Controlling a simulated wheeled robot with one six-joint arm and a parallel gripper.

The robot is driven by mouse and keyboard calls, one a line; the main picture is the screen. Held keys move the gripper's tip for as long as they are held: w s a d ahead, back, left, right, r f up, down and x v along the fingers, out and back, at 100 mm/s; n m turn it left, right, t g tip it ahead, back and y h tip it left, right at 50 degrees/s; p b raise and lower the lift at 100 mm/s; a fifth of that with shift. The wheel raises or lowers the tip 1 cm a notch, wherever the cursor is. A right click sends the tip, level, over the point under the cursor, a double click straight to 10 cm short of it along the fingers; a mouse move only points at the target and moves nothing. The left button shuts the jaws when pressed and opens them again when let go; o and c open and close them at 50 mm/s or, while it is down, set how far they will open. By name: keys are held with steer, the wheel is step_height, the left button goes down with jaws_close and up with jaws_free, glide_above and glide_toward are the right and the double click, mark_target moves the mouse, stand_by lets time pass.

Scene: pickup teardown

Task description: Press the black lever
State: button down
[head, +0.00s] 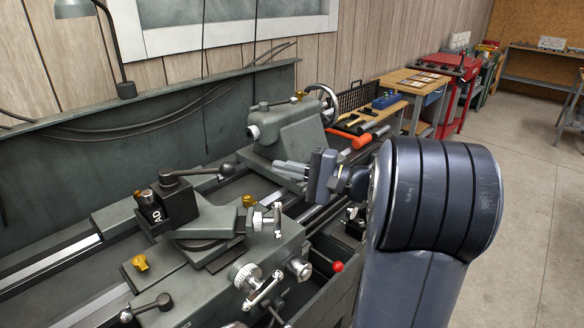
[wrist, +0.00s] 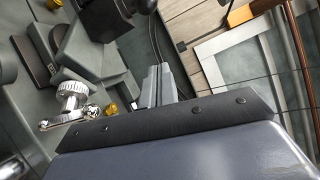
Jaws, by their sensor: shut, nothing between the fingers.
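A black lever (head: 195,172) with a round knob sticks out to the right from the top of the dark tool post (head: 176,200) on the grey lathe. Part of a black lever's knob (wrist: 146,5) shows at the top edge of the wrist view, beside the tool post (wrist: 104,18). A second dark lever (head: 148,308) sits low at the front of the lathe. My gripper (head: 278,170) is shut and empty, to the right of the tool post lever and apart from it. Its fingers (wrist: 158,78) point up in the wrist view.
The tailstock (head: 285,140) stands close behind my gripper. A chrome crank handle (head: 266,222) and a red-tipped lever (head: 337,267) are nearby. Orange-handled tools (head: 350,138) lie farther right. Open floor (head: 535,200) lies to the right.

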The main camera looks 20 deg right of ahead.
steer(key=w+a+r+p, duration=0.1)
steer(key=a+p, duration=0.1)
steer(key=a, duration=0.5)
steer(key=shift+w+a, duration=0.3)
steer(key=shift+w, duration=0.05)
